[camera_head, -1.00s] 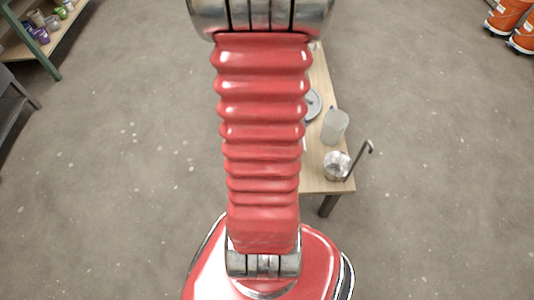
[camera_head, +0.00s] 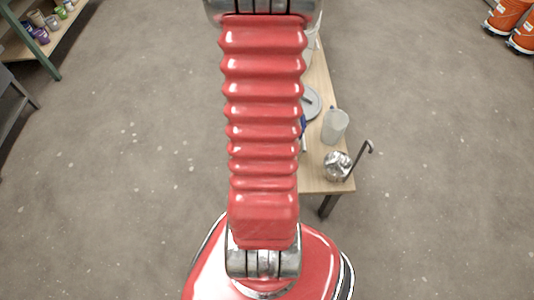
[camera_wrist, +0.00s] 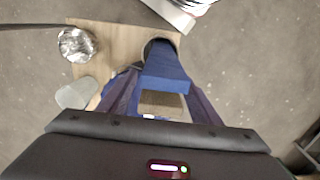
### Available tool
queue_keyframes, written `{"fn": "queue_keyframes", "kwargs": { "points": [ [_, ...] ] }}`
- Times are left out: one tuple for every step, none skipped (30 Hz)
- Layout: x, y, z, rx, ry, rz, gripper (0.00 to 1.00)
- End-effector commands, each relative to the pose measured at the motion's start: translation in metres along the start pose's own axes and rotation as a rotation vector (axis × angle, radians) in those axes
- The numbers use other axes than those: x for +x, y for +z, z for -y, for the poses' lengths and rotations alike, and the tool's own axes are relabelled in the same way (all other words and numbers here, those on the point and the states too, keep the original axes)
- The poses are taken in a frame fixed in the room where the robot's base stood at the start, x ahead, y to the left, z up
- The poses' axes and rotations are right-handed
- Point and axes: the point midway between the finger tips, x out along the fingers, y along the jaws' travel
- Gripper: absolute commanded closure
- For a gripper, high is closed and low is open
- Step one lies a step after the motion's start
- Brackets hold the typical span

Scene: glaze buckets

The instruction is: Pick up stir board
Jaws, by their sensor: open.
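In the wrist view my gripper (camera_wrist: 160,92) is open, with dark purple fingers spread from its black body. A broad blue piece (camera_wrist: 166,66) shows between and beyond the fingers. I cannot tell whether it is part of the stir board, and no stir board is clearly recognisable. A brownish patch below the blue piece shows between the fingers. In the head view my red arm hides my gripper and the left part of the wooden table (camera_head: 318,178). A small blue and white item (camera_head: 303,132) peeks out beside the arm at the table.
A metal ladle (camera_head: 338,165), also in the wrist view (camera_wrist: 76,45), stands at the table's near end, its handle sticking out past the edge. A translucent beaker (camera_head: 335,126) and a grey disc (camera_head: 311,103) are behind it. Orange buckets (camera_head: 509,15) stand far right.

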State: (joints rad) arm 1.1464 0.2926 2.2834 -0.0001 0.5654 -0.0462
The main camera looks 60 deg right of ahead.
Motion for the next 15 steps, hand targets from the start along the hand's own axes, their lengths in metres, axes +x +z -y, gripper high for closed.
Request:
{"fn": "queue_keyframes", "kwargs": {
  "points": [
    [-0.0001, -0.0001, 0.0000, 0.000, 0.000, 0.000, 0.42],
    [-0.0001, -0.0001, 0.0000, 0.000, 0.000, 0.000, 0.42],
    [-0.0002, -0.0001, 0.0001, 0.000, 0.000, 0.000, 0.42],
    [-0.0002, -0.0001, 0.0001, 0.000, 0.000, 0.000, 0.42],
    [-0.0002, -0.0001, 0.0000, 0.000, 0.000, 0.000, 0.42],
    [-0.0002, -0.0001, 0.0001, 0.000, 0.000, 0.000, 0.42],
    [-0.0002, -0.0001, 0.0001, 0.000, 0.000, 0.000, 0.42],
    [-0.0002, -0.0001, 0.0001, 0.000, 0.000, 0.000, 0.42],
    [-0.0002, -0.0001, 0.0001, 0.000, 0.000, 0.000, 0.45],
    [-0.0002, -0.0001, 0.0001, 0.000, 0.000, 0.000, 0.47],
    [-0.0002, -0.0001, 0.0001, 0.000, 0.000, 0.000, 0.49],
    [-0.0002, -0.0001, 0.0001, 0.000, 0.000, 0.000, 0.52],
    [-0.0002, -0.0001, 0.0001, 0.000, 0.000, 0.000, 0.54],
    [-0.0002, -0.0001, 0.0001, 0.000, 0.000, 0.000, 0.56],
    [-0.0002, 0.0000, 0.0001, 0.000, 0.000, 0.000, 0.59]
  ]
}}
